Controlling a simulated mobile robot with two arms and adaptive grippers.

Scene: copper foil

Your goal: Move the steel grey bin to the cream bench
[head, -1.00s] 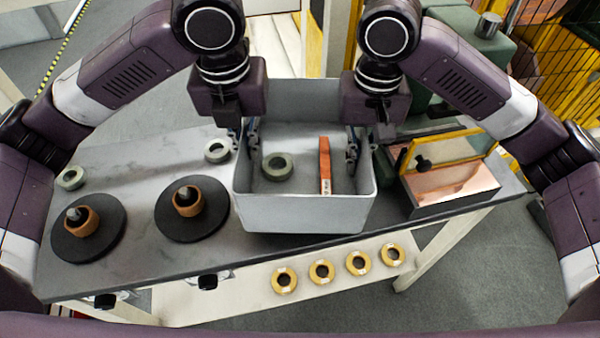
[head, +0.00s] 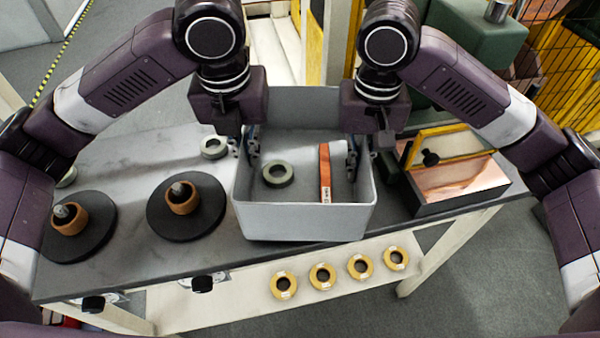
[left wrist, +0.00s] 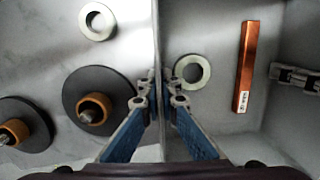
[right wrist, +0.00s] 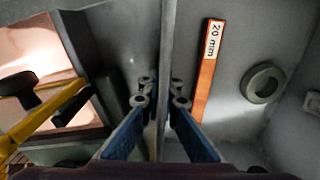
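The steel grey bin (head: 300,222) is an open, upright box in the middle of the head view, over the front of a grey-topped bench (head: 130,165). It holds a grey-green ring (head: 278,174) and a copper-orange bar (head: 325,172). My left gripper (head: 247,150) straddles its left wall and is shut on it; the left wrist view shows this wall (left wrist: 158,60) between the fingers. My right gripper (head: 356,150) is likewise shut on the right wall, which shows in the right wrist view (right wrist: 167,60). Whether the bin's underside touches the bench is hidden.
Two black discs (head: 205,225) with orange collars and a loose ring (head: 214,147) are left of the bin. A copper-lined box (head: 440,208) with a yellow-framed lid stands close right. Several yellow rolls (head: 322,276) lie on the cream lower shelf (head: 235,302). Yellow mesh fencing (head: 560,60) is back right.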

